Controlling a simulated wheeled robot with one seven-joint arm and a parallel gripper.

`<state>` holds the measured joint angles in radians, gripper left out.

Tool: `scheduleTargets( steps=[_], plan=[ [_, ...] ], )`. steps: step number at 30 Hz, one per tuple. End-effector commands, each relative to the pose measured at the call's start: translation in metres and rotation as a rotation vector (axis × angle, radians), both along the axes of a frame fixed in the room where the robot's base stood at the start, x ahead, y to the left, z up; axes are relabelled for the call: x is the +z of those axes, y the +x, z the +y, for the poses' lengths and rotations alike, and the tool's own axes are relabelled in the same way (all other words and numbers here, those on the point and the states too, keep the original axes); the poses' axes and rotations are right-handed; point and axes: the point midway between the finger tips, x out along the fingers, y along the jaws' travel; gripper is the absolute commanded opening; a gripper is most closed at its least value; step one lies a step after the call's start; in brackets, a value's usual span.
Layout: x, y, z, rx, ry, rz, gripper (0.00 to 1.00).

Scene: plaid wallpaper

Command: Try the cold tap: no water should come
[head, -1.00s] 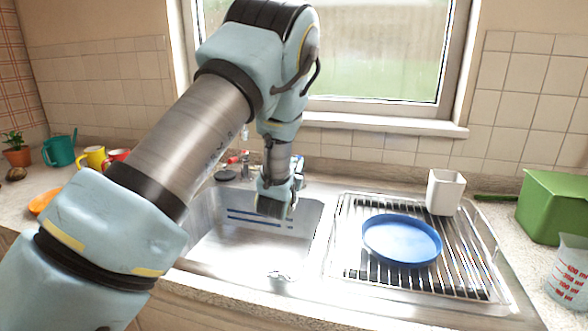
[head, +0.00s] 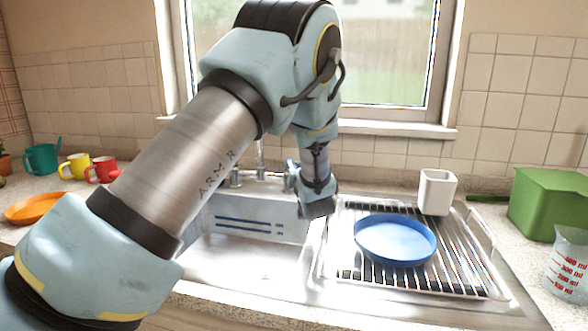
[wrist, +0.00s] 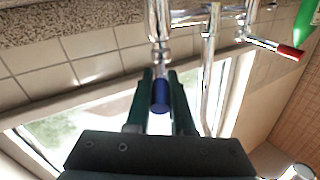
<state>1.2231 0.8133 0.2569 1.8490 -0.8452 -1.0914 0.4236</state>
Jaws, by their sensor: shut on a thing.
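The cold tap's blue-tipped handle (wrist: 160,97) sits between the two dark fingers of my gripper (wrist: 163,80) in the wrist view, and the gripper is shut on it. The metal spout (wrist: 209,75) runs beside it, and the red-tipped hot handle (wrist: 290,51) is farther right. In the head view my gripper (head: 317,206) is at the back right of the sink basin (head: 225,255), and its fingers are hidden. The spout (head: 260,158) shows partly behind my arm. I see no water stream in the visible part of the basin.
A drying rack (head: 345,272) with a blue plate (head: 396,240) and a white cup (head: 437,190) is right of the basin. A green box (head: 548,203) and a measuring jug (head: 569,265) stand farther right. Mugs (head: 75,167) and an orange plate (head: 38,207) are at left.

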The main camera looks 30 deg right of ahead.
Motion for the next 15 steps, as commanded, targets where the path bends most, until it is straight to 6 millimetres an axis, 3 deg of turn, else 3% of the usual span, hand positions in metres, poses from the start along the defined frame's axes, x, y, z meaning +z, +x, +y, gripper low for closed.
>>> scheduleTargets(
  steps=[1, 2, 9, 15],
  plan=[
    [0.0018, 0.0007, 0.0, 0.0, -0.002, -0.003, 0.0],
    [0.0018, 0.0007, 0.0, 0.0, -0.002, -0.003, 0.24],
    [0.001, 0.0004, 0.0001, 0.0, -0.002, -0.002, 0.51],
    [0.0004, 0.0001, 0.0001, -0.001, 0.0, -0.001, 0.51]
  ],
)
